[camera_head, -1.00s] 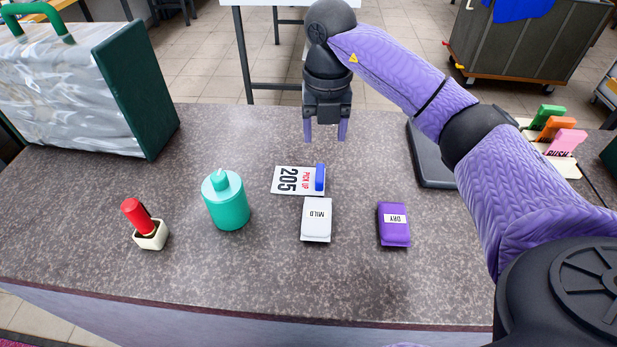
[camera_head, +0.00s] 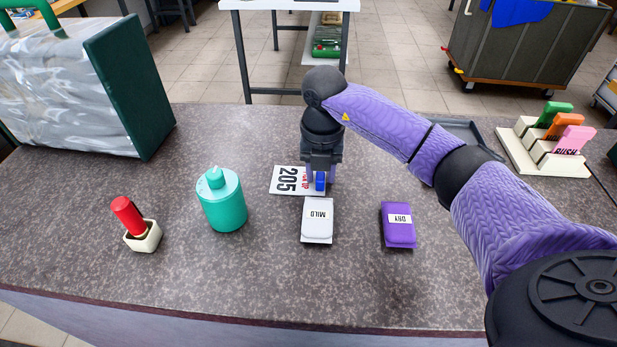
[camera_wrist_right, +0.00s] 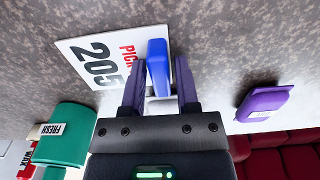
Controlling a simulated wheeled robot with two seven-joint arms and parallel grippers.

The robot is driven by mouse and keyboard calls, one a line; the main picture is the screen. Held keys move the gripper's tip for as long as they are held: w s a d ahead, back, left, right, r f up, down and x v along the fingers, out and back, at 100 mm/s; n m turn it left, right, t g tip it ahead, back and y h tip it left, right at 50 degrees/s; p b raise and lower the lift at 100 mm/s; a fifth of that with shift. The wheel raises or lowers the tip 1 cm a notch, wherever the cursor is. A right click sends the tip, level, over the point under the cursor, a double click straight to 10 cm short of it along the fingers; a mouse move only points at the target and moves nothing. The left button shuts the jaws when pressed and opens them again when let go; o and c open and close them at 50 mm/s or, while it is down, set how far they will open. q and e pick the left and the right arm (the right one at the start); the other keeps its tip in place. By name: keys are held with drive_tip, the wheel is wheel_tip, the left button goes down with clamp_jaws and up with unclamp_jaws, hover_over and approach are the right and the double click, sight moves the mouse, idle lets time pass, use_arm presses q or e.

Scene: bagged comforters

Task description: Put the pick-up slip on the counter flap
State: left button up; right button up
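The pick-up slip (camera_head: 286,181) is a white card reading "205" with a blue block (camera_head: 320,181) at its right end. It lies flat on the speckled counter (camera_head: 265,270), behind the white MILD packet. My right gripper (camera_head: 320,178) is lowered over the blue block. In the right wrist view, its two fingers (camera_wrist_right: 160,82) stand apart, one on each side of the blue block (camera_wrist_right: 158,66), with narrow gaps showing. The slip (camera_wrist_right: 98,62) reaches out past the left finger there. I cannot make out the counter flap for certain; a seam (camera_head: 598,186) runs across the counter at far right. My left gripper is out of view.
The white MILD packet (camera_head: 317,219) is close in front of the slip, and a purple DRY packet (camera_head: 398,225) is to the right. A tag holder (camera_head: 530,150) stands at right.

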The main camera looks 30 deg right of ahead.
sight(309, 191)
clamp_jaws()
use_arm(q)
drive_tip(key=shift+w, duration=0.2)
use_arm(e)
wheel_tip(309, 191, up, 10)
drive_tip(key=p, duration=0.2)
drive_tip(key=shift+p, duration=0.35)
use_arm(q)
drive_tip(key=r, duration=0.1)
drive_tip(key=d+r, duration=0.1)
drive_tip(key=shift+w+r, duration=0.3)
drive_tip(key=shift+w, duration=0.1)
use_arm(e)
drive_tip(key=s+a+f+m, duration=0.1)
drive_tip(key=s+a+m, duration=0.2)
drive_tip(key=m, duration=1.1)
drive_tip(key=s+a+m, duration=0.4)
drive_tip(key=a+m, duration=0.5)
drive_tip(key=m, duration=0.5)
drive_tip(key=shift+s+f+m, duration=0.2)
drive_tip(key=shift+f+m, duration=0.1)
drive_tip(key=shift+f, duration=0.1)
